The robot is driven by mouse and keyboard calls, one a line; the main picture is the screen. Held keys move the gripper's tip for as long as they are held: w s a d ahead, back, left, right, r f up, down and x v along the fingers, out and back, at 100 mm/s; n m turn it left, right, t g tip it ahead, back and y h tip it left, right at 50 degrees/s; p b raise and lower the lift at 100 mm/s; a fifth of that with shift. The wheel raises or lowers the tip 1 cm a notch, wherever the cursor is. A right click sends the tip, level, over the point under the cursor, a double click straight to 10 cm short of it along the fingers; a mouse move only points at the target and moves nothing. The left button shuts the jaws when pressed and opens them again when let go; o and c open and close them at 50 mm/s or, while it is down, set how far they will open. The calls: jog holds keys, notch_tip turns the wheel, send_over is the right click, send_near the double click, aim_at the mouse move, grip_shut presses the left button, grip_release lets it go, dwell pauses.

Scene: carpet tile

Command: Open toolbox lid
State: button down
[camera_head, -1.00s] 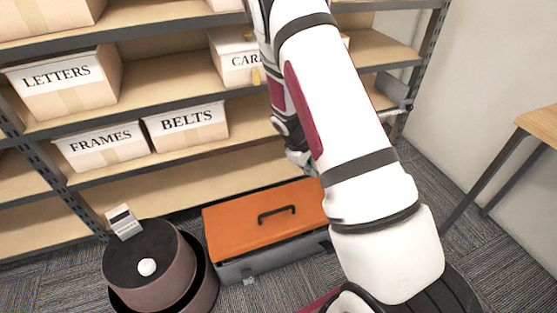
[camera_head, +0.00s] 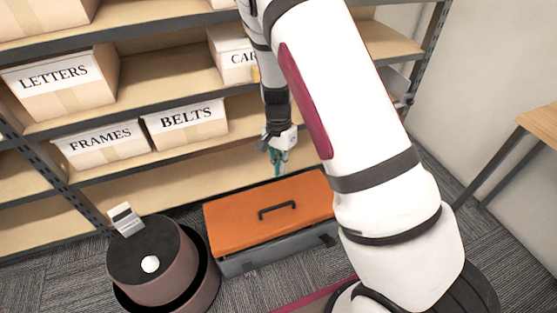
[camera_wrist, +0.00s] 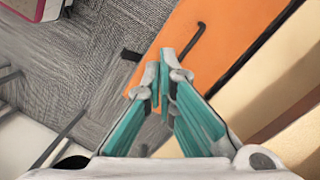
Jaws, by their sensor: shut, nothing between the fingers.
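The toolbox has an orange lid (camera_head: 232,222) with a black handle (camera_head: 277,210) and a grey body (camera_head: 280,254). It stands on the carpet in front of the shelves, and its lid is down. The right end is hidden behind my arm in the head view. My gripper (camera_head: 278,172) is above the toolbox's back edge, pointing down, shut and empty. In the wrist view my gripper (camera_wrist: 163,80) shows teal fingers close together over the orange lid (camera_wrist: 225,35), with the handle (camera_wrist: 190,42) just beyond the fingertips.
A shelf unit with labelled boxes (camera_head: 186,122) stands behind the toolbox. A wooden table (camera_head: 542,122) is at the right.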

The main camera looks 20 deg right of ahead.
jog(key=shift+w+a+r+m+y, duration=0.1)
jog(key=shift+a+r+m+y, duration=0.2)
jog(key=shift+a+m, duration=0.3)
jog(key=shift+w+a+r+m+y, duration=0.1)
jog(key=shift+a+r+m+y, duration=0.15)
jog(key=shift+a+m, duration=0.35)
